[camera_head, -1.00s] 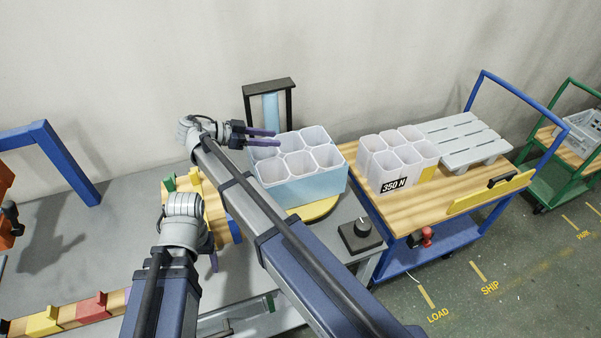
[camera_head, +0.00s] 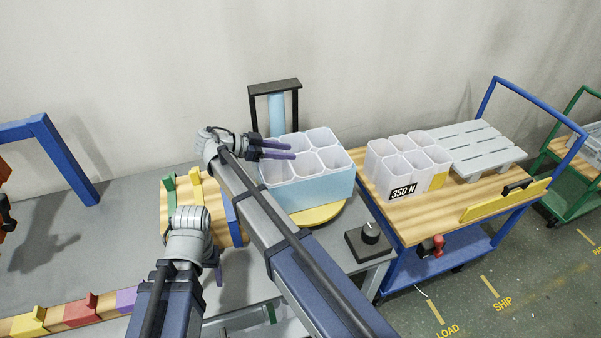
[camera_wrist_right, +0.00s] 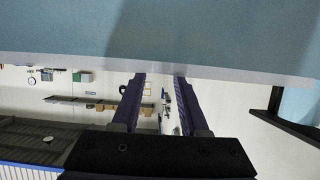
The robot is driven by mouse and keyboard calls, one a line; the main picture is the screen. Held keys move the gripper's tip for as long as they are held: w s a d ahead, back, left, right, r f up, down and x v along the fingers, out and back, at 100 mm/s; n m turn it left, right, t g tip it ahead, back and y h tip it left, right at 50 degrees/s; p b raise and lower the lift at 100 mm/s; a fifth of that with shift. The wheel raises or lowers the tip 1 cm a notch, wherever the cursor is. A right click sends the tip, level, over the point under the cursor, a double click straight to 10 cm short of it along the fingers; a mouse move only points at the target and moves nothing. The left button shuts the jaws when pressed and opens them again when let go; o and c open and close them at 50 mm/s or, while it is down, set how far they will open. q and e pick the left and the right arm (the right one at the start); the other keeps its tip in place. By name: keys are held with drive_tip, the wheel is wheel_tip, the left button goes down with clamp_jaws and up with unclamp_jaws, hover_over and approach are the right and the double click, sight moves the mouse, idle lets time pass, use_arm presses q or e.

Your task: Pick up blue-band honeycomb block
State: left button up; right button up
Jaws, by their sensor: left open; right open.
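The blue-band honeycomb block (camera_head: 322,192), white cells with a light blue band, sits on a yellow round plate (camera_head: 322,215) at the bench's right end. In the right wrist view its blue wall (camera_wrist_right: 160,35) and white rim fill the top. My right gripper (camera_head: 292,150) is open at the block's back left, its two purple fingers over the cells in the picture. In the right wrist view the fingertips (camera_wrist_right: 159,76) reach the rim's edge; I cannot tell whether they touch. My left gripper (camera_head: 218,272) is open, low at the left, mostly hidden by its wrist.
A black frame with a blue cylinder (camera_head: 277,108) stands behind the block. A knob box (camera_head: 368,243) is at the front right. A blue cart carries a white block marked 350 N (camera_head: 378,172) and a grey pallet (camera_head: 474,146). A wooden fixture (camera_head: 178,222) is left.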

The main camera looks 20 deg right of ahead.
sight(301, 154)
use_arm(q)
drive_tip(key=shift+f+b, duration=1)
drive_tip(key=shift+f, duration=0.05)
use_arm(e)
drive_tip(key=shift+s+x, duration=0.2)
drive_tip(key=shift+x, duration=1.1)
drive_tip(key=shift+s+x, duration=0.15)
drive_tip(key=shift+x, duration=1.2)
drive_tip(key=shift+a, duration=0.1)
drive_tip(key=shift+c, duration=0.4)
clamp_jaws()
drive_tip(key=shift+r, duration=0.1)
